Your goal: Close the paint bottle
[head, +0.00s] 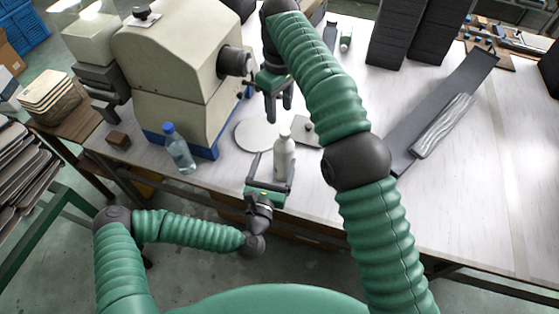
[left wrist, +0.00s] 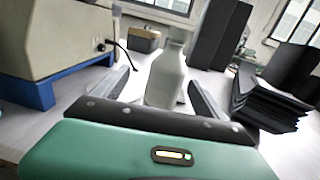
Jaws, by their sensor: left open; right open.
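The white paint bottle (head: 284,158) stands upright near the front edge of the table. In the left wrist view the bottle (left wrist: 166,78) stands between the finger lines, with clear space on its left side. I cannot tell whether a cap is on its narrow neck. My left gripper (head: 271,172) is open and low, its fingers reaching to either side of the bottle, nearer it on the right. My right gripper (head: 279,112) is open, pointing down, empty, above and behind the bottle. No separate cap can be made out.
A round grey plate (head: 257,137) and a small plate with a knob (head: 304,130) lie behind the bottle. A clear blue-capped bottle (head: 178,150) and a large beige machine (head: 175,60) stand left. A dark tray panel (head: 405,137) lies right. Black stacks (head: 398,35) stand behind.

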